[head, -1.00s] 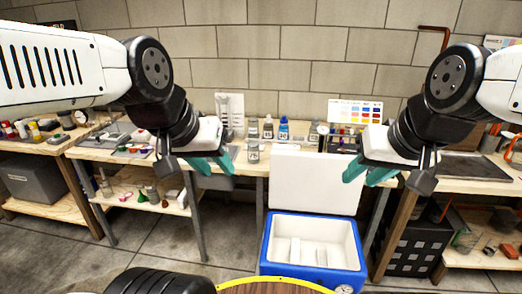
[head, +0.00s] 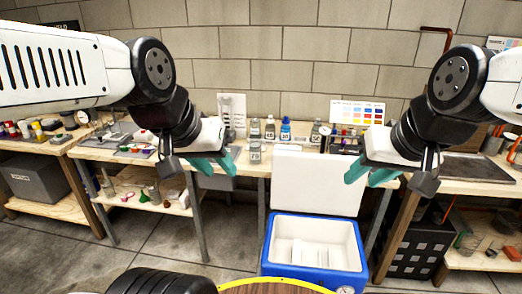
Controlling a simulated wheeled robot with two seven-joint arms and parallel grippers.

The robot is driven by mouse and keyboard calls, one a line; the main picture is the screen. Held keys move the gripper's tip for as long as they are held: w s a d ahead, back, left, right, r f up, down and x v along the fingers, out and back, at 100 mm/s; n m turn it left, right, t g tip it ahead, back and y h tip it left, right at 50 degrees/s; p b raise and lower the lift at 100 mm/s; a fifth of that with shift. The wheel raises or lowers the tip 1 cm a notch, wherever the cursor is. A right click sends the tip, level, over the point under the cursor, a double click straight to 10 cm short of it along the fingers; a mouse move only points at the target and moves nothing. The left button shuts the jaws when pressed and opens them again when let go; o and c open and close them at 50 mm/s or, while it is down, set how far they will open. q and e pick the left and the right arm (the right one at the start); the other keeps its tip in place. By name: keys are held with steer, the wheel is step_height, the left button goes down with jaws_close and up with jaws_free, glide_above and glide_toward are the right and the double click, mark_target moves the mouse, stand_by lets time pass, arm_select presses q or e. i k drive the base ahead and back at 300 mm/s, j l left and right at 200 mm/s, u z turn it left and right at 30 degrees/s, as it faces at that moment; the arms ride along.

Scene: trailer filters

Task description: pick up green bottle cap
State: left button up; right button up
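A small green item (head: 143,197) lies on the lower shelf of the left bench, among other small things. It is too small to tell whether it is a bottle cap. My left gripper (head: 218,168) has teal fingers that stand apart with nothing seen between them. It is in the air in front of the middle bench, above and right of the green item and well away from it. My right gripper (head: 361,178) also has its teal fingers apart and empty, in front of the bench right of the cooler's raised lid.
An open blue cooler (head: 316,263) stands on the floor, its white lid (head: 317,184) upright. Several bottles, one a blue-labelled bottle (head: 285,130), stand on the back bench. A grey bin (head: 37,181) is at left and a black crate (head: 407,252) at right. Floor left of the cooler is clear.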

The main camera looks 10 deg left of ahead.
mark_target(256, 147)
steer(key=i+j+z, duration=0.1)
steer(key=j, duration=1)
steer(key=i+j+z, duration=0.3)
steer(key=j, duration=0.35)
steer(key=i+j+z, duration=0.15)
steer(key=i+j, duration=0.15)
steer(key=i+j+z, duration=0.15)
steer(key=i+j, duration=0.2)
steer(key=i, duration=0.15)
steer(key=i+j+z, duration=0.15)
steer(key=i+j, duration=0.25)
steer(key=i, duration=0.1)
